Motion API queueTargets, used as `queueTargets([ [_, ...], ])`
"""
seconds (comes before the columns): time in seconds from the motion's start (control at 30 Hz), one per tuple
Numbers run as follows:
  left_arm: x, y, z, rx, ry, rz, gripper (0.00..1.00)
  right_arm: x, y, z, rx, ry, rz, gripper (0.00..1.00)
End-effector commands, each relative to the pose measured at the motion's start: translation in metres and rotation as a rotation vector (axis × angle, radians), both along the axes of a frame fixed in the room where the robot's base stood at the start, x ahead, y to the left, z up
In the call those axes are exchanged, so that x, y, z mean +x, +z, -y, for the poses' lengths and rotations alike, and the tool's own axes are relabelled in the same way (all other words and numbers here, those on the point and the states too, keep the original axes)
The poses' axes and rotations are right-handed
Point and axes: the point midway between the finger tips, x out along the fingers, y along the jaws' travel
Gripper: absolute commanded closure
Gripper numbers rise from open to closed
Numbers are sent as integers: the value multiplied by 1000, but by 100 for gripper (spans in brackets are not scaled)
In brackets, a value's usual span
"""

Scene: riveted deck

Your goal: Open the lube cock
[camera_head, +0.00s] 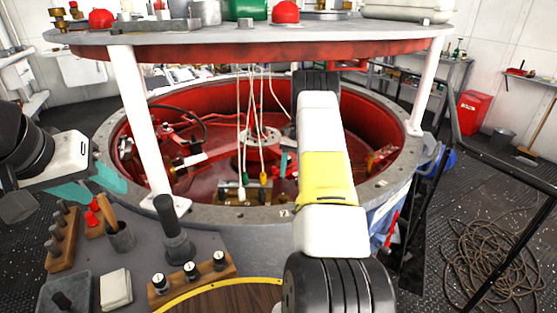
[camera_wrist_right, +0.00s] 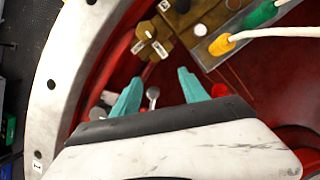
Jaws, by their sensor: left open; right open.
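In the right wrist view, a brass fitting with a hexagonal end (camera_wrist_right: 147,31) and small white labels sits beyond my fingertips. It looks like the lube cock, but I cannot be sure. My right gripper (camera_wrist_right: 160,77) is open, its two teal fingers apart, with no contact with the brass fitting visible. A small grey rounded knob (camera_wrist_right: 153,93) shows between the fingers, lower down. In the head view my right arm reaches over the red-lined ring and hides much of that hand. My left gripper (camera_head: 92,188) is open and empty at the left, outside the ring.
The grey ring rim (camera_head: 235,215) surrounds the red well. White posts (camera_head: 142,120) hold a round plate above it. White cables end in a green plug (camera_wrist_right: 262,14) and a yellow plug (camera_wrist_right: 222,44) near the brass fitting. A wooden knob rack (camera_head: 192,279) stands in front.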

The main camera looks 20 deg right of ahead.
Motion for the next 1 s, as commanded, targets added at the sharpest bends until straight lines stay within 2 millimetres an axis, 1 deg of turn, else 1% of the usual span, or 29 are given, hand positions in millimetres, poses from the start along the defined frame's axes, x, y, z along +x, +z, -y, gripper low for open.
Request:
queueTargets([
  [0.1,0,0,0,0,0,0,53,13,-1,12,-1,0,2,48],
  [0.2,0,0,0,0,0,0,53,21,-1,18,-1,0,2,48],
  [0.4,0,0,0,0,0,0,53,30,-1,27,-1,0,1,48],
  [1.0,0,0,0,0,0,0,53,32,0,29,0,1,0,48],
])
